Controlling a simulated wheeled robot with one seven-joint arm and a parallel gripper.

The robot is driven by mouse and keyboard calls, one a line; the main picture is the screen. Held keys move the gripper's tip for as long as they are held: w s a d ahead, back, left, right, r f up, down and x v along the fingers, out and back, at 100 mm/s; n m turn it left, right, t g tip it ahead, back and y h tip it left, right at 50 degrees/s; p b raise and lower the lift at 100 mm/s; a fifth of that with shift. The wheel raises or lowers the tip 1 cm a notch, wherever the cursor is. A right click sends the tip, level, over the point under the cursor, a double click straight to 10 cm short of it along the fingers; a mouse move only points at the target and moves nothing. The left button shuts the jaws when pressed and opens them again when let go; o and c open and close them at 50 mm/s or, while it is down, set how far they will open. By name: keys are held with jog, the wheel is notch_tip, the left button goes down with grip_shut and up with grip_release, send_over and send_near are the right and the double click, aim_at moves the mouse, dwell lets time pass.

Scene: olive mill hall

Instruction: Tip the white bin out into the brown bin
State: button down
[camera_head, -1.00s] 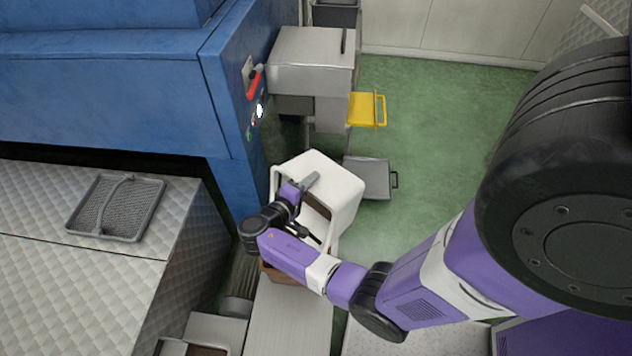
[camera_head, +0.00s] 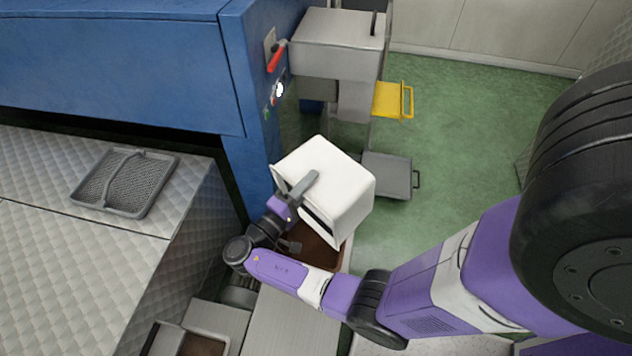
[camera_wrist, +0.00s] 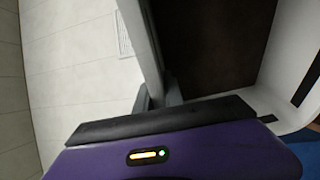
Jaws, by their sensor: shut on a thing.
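The white bin (camera_head: 327,183) is held up and steeply tilted in the head view, its closed bottom toward the upper right and its open side toward the lower left. My gripper (camera_head: 303,190) is shut on its wall near the rim. The brown bin (camera_head: 318,246) is below it, partly hidden by the white bin and my arm. In the wrist view a white wall of the held bin (camera_wrist: 287,75) is at the right, beside a dark brown area I cannot place surely. The contents of the white bin are hidden, and no falling material can be made out.
A blue machine (camera_head: 120,70) with a red lever stands close at the left. A grey mesh tray (camera_head: 125,182) lies on the quilted metal surface. A grey box (camera_head: 388,176) and a yellow tray (camera_head: 388,101) are behind the bin. Green floor (camera_head: 465,130) is free at right.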

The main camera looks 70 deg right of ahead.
jog(key=shift+w+a+f+h+b, duration=0.25)
jog(key=shift+w+a+h+b, duration=0.25)
jog(key=shift+a+b, duration=0.4)
jog(key=shift+w+a+f+h+b, duration=0.2)
jog(key=shift+w+a+h+b, duration=0.15)
jog(key=shift+a+h+b, duration=0.45)
jog(key=shift+w+a+n+g+b, duration=0.3)
jog(key=shift+w+a+b, duration=0.1)
jog(key=shift+a+b, duration=0.4)
jog(key=shift+d, duration=0.15)
jog(key=shift+r+n+h+b, duration=0.25)
jog(key=shift+r+h+b, duration=0.2)
jog(key=shift+h, duration=0.5)
jog(key=shift+r+n+h+b, duration=0.3)
jog(key=shift+h+b, duration=0.25)
jog(key=shift+h, duration=0.4)
jog(key=shift+r, duration=0.1)
